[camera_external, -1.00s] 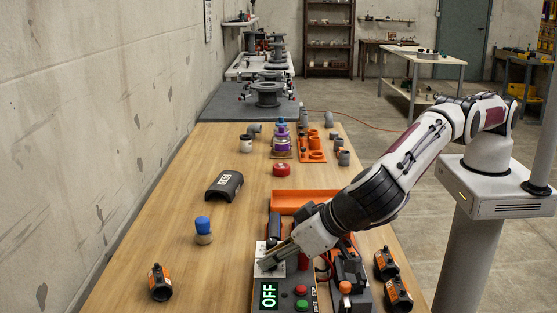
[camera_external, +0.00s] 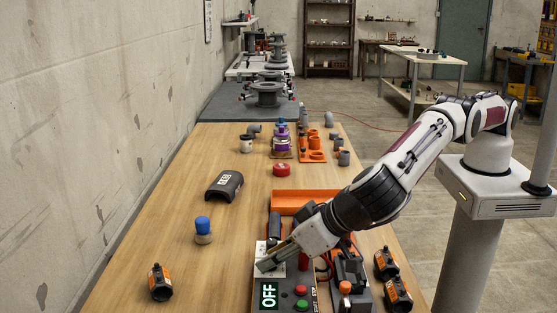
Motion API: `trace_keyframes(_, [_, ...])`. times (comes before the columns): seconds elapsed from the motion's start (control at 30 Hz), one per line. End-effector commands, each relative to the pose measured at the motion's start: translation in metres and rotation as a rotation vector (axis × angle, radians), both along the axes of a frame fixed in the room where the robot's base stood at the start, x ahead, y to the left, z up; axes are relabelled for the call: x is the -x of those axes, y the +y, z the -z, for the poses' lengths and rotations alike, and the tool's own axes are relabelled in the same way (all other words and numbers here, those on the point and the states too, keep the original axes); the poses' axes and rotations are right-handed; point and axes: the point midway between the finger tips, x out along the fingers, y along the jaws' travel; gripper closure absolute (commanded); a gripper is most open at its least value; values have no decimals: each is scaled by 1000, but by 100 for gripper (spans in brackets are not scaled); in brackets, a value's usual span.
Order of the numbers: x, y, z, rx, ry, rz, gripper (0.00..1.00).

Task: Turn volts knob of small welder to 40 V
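The small welder (camera_external: 286,291) stands at the near end of the wooden table. My gripper (camera_external: 266,264) reaches down from the right to the pale plate (camera_external: 260,248) on the welder, just above the display. The volts knob cannot be made out; my gripper may be covering it. The fingers are too small and too much in line to show whether they are open or shut.
An orange tray (camera_external: 303,196) lies behind the welder. Black-and-orange clamps (camera_external: 160,283) stand left and right (camera_external: 398,293) of it. The table's left side is mostly clear.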

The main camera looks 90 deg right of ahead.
Motion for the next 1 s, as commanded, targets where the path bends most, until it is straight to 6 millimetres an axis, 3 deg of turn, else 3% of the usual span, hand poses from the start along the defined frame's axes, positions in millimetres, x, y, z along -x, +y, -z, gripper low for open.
trace_keyframes(0.33, [15, 8, -17, 0, -1, -1, 76])
trace_keyframes(1.0, [69, 38, -78, -1, -2, -2, 76])
